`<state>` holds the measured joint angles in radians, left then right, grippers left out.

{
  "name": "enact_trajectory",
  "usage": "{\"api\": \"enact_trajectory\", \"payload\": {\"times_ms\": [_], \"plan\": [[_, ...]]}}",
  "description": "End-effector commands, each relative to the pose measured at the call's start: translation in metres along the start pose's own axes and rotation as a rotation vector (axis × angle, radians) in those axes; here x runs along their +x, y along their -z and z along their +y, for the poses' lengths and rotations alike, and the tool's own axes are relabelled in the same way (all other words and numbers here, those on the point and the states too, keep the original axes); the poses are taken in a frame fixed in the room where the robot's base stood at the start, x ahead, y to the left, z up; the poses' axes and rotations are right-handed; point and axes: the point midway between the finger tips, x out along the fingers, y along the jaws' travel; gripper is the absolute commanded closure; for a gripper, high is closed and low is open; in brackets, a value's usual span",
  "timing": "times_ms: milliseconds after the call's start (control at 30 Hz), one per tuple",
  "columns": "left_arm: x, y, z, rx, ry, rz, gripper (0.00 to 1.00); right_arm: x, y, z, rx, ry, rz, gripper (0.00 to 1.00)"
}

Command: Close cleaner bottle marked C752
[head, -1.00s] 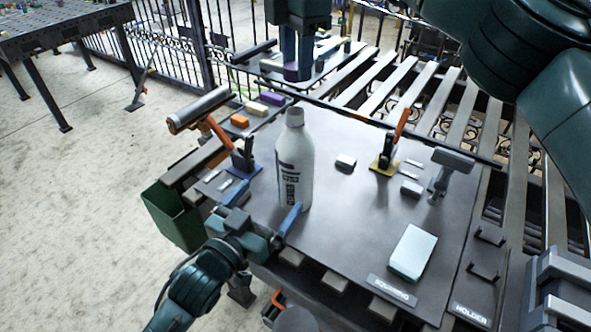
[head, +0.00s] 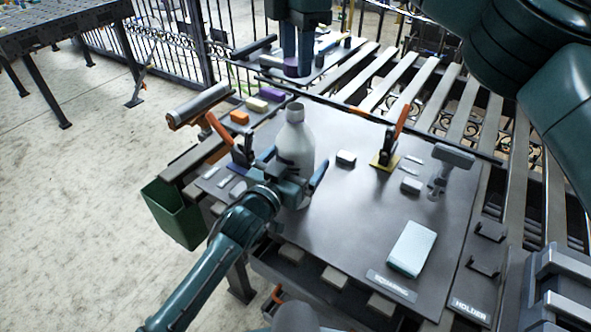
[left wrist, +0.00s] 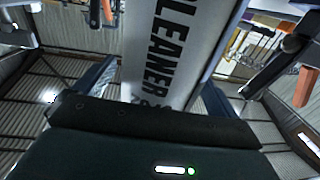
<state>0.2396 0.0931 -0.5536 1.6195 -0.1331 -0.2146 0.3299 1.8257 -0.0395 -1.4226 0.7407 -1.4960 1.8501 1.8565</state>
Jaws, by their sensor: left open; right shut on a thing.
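A white cleaner bottle (head: 301,140) stands upright on the grey worktop. Its narrow neck is uncovered, with no cap seen on it. In the left wrist view the bottle (left wrist: 170,45) shows the word CLEANER; the marking below is partly hidden by my gripper. My left gripper (head: 296,168) is open, with its blue fingers on either side of the bottle's body. My right gripper (head: 297,70) points down above the back of the bench, behind and above the bottle. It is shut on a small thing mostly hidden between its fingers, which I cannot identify.
The worktop (head: 350,240) carries orange-handled clamps (head: 397,125), a grey T-shaped stand (head: 452,160), small blocks (head: 345,159) and a pale box (head: 411,249). A green bin (head: 174,215) hangs at left.

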Motion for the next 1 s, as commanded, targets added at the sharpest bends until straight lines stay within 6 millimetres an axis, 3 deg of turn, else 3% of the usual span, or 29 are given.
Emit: {"api": "enact_trajectory", "payload": {"times_ms": [333,1000], "plan": [[0.0022,-0.0001,0.0003,0.0,0.0,0.0,0.05,-0.0001,0.0001,0.0,0.0,0.0,0.0,0.86],[0.0019,-0.0003,0.0001,0.0,0.0,0.0,0.6,0.0,0.0001,0.0,0.0,0.0,0.0,0.86]]}}
